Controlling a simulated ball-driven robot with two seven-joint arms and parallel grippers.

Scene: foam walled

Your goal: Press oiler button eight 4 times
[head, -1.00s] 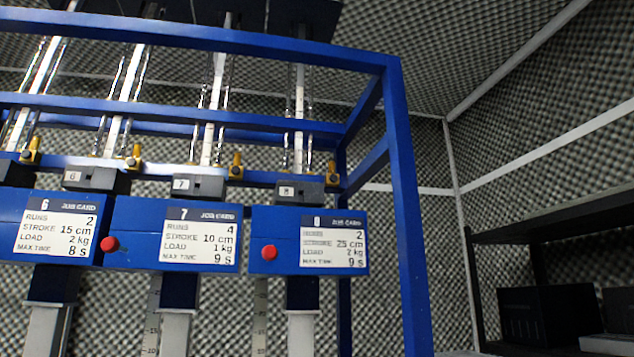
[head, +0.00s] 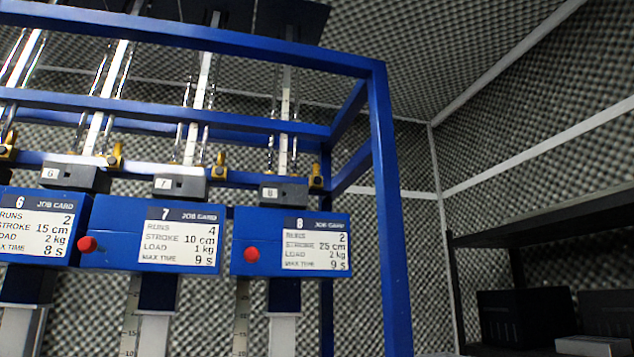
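Station eight is a blue box (head: 240,228) at the right end of the rack, with a job card (head: 316,245) headed 8: runs 2, stroke 25 cm, load 2 kg, max time 9 s. A round red button (head: 251,254) sits on its front, left of the card. Above it is a dark grey block (head: 282,194) tagged 8. Neither of my grippers is in view.
Station seven (head: 120,222) with its own red button (head: 87,244) and station six (head: 70,250) stand to the left. A blue frame post (head: 390,200) rises right of station eight. A dark shelf (head: 540,235) with dark boxes is at the right.

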